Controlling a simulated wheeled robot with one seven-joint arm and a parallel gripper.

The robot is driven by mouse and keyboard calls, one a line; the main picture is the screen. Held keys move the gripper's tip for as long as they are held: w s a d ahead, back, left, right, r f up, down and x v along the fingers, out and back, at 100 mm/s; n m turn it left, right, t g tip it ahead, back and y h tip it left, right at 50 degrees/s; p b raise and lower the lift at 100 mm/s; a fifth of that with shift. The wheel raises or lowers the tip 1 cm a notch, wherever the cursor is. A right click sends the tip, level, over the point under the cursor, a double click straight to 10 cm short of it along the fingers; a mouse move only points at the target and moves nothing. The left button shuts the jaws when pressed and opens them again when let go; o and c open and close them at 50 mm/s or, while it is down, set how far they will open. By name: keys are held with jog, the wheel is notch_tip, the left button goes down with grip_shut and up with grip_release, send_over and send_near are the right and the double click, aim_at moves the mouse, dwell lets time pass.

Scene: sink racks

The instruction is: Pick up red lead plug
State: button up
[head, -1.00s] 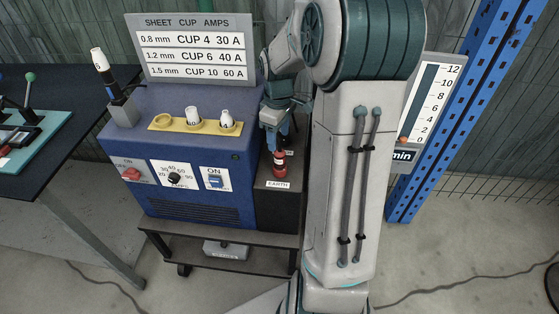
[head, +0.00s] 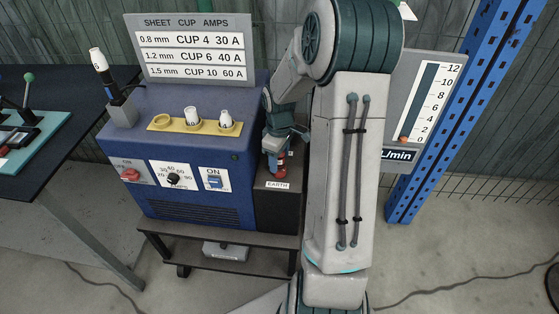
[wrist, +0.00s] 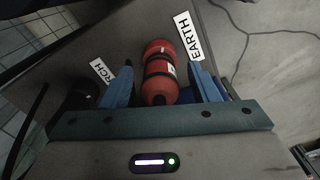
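The red lead plug (wrist: 160,75) is a red cylinder with black bands and stands on the dark ledge beside the EARTH label. In the head view the plug (head: 281,159) is partly hidden by my gripper (head: 275,158). In the wrist view my gripper (wrist: 162,80) has its two blue fingers on either side of the plug. A gap shows between the plug and each finger, so the gripper is open around it and not clamped.
The EARTH label (wrist: 188,36) lies just right of the plug in the wrist view, with a second, partly hidden label (wrist: 101,70) to the left. A dark round socket or plug (wrist: 80,97) is beside the left finger. The blue welder (head: 190,155) stands left of the ledge.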

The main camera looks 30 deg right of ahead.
jog(key=c, duration=1)
jog(key=shift+r, duration=0.1)
jog(key=shift+r+p, duration=4.5)
jog(key=shift+r, duration=13.15)
jog(key=shift+d, duration=0.1)
